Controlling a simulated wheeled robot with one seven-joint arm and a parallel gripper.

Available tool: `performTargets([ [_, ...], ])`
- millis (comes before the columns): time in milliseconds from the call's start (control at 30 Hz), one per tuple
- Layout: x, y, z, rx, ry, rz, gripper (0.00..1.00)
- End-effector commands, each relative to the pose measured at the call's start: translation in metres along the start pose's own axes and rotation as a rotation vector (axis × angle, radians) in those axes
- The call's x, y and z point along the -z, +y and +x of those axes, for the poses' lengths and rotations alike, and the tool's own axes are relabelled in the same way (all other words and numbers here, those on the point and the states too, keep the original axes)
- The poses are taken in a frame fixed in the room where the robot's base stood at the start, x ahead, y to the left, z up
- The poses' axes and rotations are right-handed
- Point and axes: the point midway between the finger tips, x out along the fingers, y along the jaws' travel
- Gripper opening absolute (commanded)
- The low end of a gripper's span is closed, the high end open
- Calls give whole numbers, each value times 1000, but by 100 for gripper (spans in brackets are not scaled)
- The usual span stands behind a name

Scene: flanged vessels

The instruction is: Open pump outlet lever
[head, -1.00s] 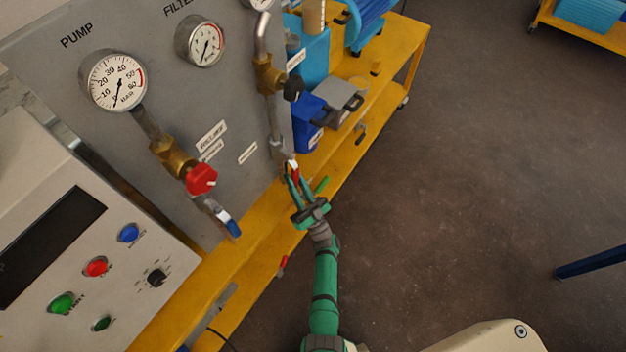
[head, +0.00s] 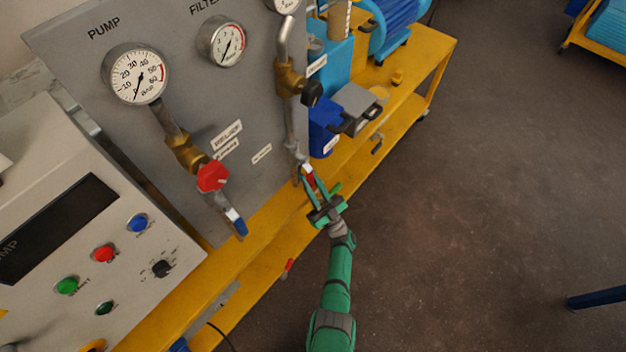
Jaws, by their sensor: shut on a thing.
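My green gripper (head: 319,194) is at the lower right edge of the grey panel. It is shut on a small red lever (head: 308,175) at the bottom end of the filter-side pipe (head: 291,128). The fingers hide part of this lever. A blue-handled lever (head: 237,222) hangs at the lower end of the pump-side pipe, below a red knob (head: 212,177) and brass valve. Another red lever (head: 288,266) is low on the yellow frame. I cannot tell from the labels which lever is the pump outlet lever.
The pump gauge (head: 135,74) and filter gauge (head: 221,41) sit on the panel. A control box (head: 75,255) with several buttons is at the left. A blue container (head: 323,130) stands on the yellow bench (head: 400,95). Open floor lies to the right.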

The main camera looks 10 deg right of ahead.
Motion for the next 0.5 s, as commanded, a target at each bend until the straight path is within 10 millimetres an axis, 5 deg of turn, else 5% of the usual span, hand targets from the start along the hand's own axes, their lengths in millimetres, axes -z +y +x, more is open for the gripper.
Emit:
performTargets([
  [67, -1, 1, 1, -2, -6, -2, 0],
  [100, -1, 1, 1, -2, -6, -2, 27],
  [167, -1, 1, 1, -2, -5, -2, 39],
  [500, 0, 2, -2, -3, -3, -2, 39],
])
